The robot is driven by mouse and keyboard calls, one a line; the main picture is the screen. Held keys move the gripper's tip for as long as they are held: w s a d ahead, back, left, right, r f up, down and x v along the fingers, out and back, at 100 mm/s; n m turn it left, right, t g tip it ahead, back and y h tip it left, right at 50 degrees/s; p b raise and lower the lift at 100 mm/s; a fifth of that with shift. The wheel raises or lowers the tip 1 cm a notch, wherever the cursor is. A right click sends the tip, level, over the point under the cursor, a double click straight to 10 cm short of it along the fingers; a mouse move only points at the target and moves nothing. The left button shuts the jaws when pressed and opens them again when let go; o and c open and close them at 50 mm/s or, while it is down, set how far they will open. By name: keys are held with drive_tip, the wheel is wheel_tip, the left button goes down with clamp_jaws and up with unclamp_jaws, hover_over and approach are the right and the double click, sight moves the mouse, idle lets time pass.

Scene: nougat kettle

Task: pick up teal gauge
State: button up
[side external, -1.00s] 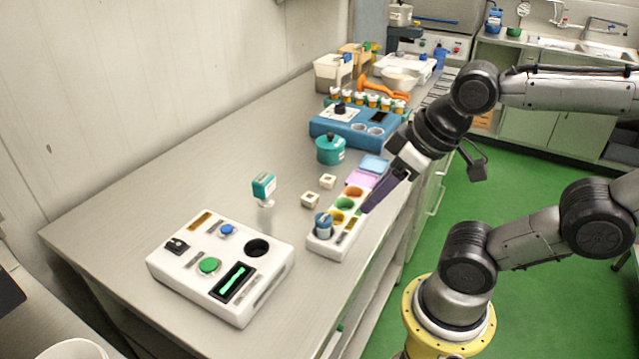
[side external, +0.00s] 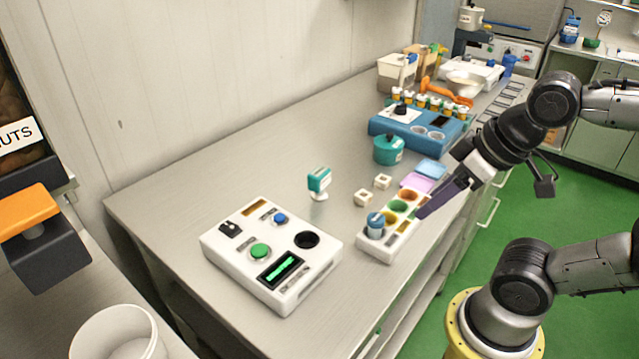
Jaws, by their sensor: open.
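The teal gauge (side external: 319,180) looks to be the small teal block with a pale face, upright on a clear or white foot on the grey table, behind the white control box. My gripper (side external: 422,212) is open, with its dark purple fingers pointing down and left at the right edge of the white cup tray (side external: 372,246). It is well to the right of the gauge, and nothing shows between the fingers. I cannot tell whether the fingers touch the tray.
The white control box (side external: 225,243) stands in front of the gauge. Two small cream blocks (side external: 363,198), a teal lidded pot (side external: 388,149) and a blue device (side external: 410,127) are to its right and behind. The table left of the gauge is clear.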

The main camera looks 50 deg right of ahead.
drive_tip(key=shift+o, duration=1.1)
